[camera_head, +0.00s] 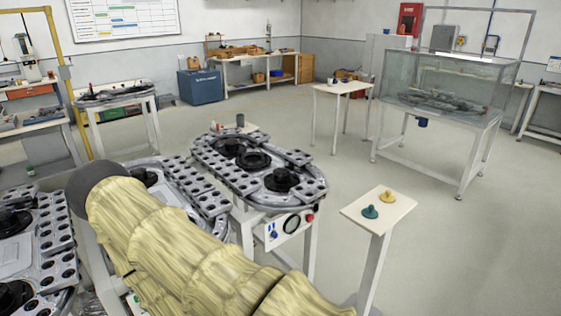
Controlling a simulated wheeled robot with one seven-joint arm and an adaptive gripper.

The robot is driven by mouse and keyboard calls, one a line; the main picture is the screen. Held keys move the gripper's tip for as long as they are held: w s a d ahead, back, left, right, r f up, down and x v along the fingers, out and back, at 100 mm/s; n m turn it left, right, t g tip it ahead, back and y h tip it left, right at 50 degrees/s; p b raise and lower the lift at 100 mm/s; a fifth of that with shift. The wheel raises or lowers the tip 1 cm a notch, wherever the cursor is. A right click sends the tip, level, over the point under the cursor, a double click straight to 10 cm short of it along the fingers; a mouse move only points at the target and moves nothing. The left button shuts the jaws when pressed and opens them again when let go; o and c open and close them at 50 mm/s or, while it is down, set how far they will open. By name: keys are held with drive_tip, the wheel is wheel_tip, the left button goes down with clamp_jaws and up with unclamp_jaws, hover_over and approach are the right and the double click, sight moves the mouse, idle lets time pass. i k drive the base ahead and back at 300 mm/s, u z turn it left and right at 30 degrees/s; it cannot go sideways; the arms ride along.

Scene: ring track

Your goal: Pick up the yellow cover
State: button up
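The yellow cover (387,196) is a small knobbed piece. It sits upright on the small pale stand (405,208) at the right of the ring track. A teal cover (370,211) of similar shape sits just in front and to the left of it on the same stand. The two look apart.
The ring track (228,182) with dark round parts stands left of the stand, with another track section (15,240) at the far left. A glass-cased table (450,85) and a small white table (343,89) stand behind. The floor right of the stand is clear.

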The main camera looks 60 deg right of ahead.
sight(387, 198)
drive_tip(key=z, duration=3.15)
drive_tip(key=k, duration=0.65)
drive_tip(key=z, duration=0.95)
drive_tip(key=k, duration=0.65)
drive_tip(key=z, duration=0.5)
drive_tip(key=i, duration=1.65)
drive_tip(key=u, duration=0.75)
drive_tip(key=i, duration=1.35)
drive_tip(key=u, duration=1.8)
drive_tip(key=i, duration=0.75)
drive_tip(key=u, duration=0.75)
